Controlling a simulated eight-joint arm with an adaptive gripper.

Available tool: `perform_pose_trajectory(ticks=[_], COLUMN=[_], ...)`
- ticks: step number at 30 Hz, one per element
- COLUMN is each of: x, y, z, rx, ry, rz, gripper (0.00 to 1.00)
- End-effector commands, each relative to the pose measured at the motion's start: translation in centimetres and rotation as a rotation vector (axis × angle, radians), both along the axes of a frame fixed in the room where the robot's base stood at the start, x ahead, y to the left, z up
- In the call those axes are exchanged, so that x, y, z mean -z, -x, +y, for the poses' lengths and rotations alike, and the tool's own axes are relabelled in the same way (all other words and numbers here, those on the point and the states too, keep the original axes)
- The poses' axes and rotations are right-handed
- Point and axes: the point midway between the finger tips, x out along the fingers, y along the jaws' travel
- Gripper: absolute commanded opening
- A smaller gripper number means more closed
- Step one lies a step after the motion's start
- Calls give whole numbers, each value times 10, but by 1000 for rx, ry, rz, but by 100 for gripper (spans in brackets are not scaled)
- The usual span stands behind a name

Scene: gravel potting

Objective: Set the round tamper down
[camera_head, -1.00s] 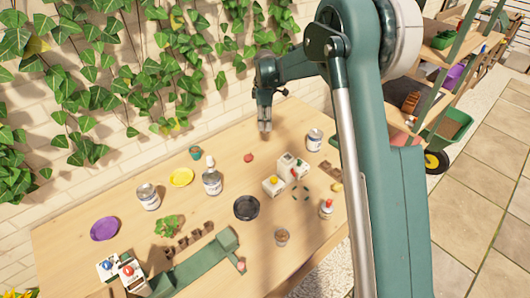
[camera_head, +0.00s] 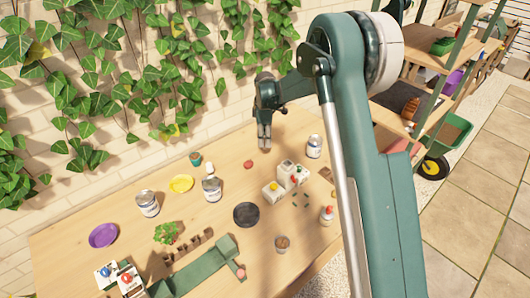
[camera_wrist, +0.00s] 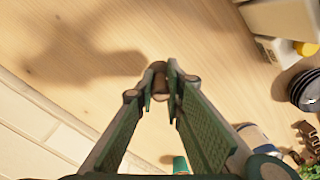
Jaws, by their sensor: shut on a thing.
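My gripper (camera_head: 264,145) points down above the back of the wooden table, behind the white boxes. In the wrist view my gripper (camera_wrist: 160,75) has its two fingertips closed on a small brownish piece, which I take to be the round tamper (camera_wrist: 158,68). Only a little of it shows between the fingertips. The rest is hidden by the fingers, and in the head view it is too small to make out. I cannot tell whether it touches the table.
White boxes (camera_head: 285,181) and a can (camera_head: 314,147) stand to the right.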

Motion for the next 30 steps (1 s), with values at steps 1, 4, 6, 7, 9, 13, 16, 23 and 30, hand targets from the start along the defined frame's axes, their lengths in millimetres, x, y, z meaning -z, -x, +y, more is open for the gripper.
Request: perform_pose_trajectory(ticks=[1,4,6,7,9,13,16,23,30], x=[8,18,22,23,24,24,24,38,60], y=[0,0,0,0,0,0,0,0,0], z=[0,0,0,0,0,0,0,0,0], rx=[0,0,0,0,0,0,0,0,0], ry=[0,0,0,0,0,0,0,0,0], rz=[0,0,0,0,0,0,0,0,0], gripper=[0,0,0,0,0,0,0,0,0])
